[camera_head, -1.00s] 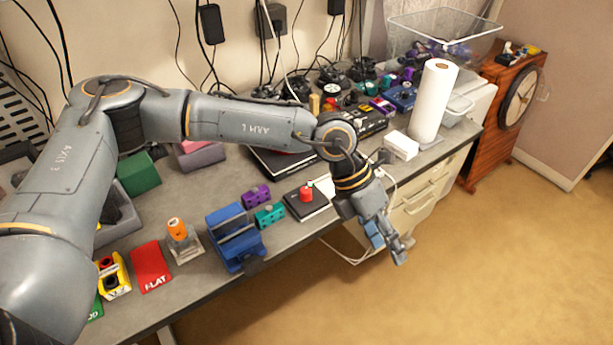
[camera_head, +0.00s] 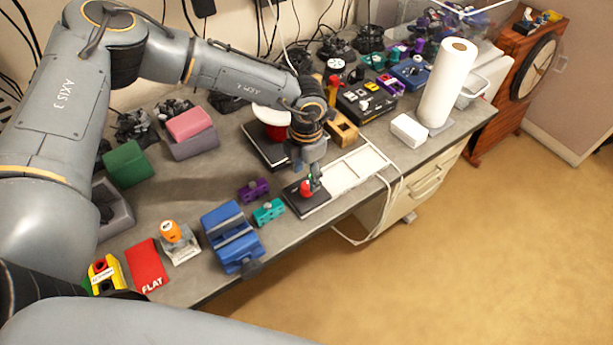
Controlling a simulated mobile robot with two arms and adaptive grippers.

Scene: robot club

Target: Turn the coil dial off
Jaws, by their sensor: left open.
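A small red dial (camera_head: 306,188) sits on a low black box (camera_head: 318,203) near the front edge of the workbench, with a bit of green just above it. I take it for the coil dial. My left gripper (camera_head: 309,177) points down right over the dial, its fingers open and close around or just above its top. I cannot tell whether they touch it. The fingers and wrist hide part of the dial and the back of the box. My right gripper is out of view.
A teal block (camera_head: 268,211) and a purple block (camera_head: 254,189) lie just left of the box. A blue vise (camera_head: 232,238) stands further left. A white tray-like frame (camera_head: 352,170) lies right of the box. A paper towel roll (camera_head: 447,85) stands at the right.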

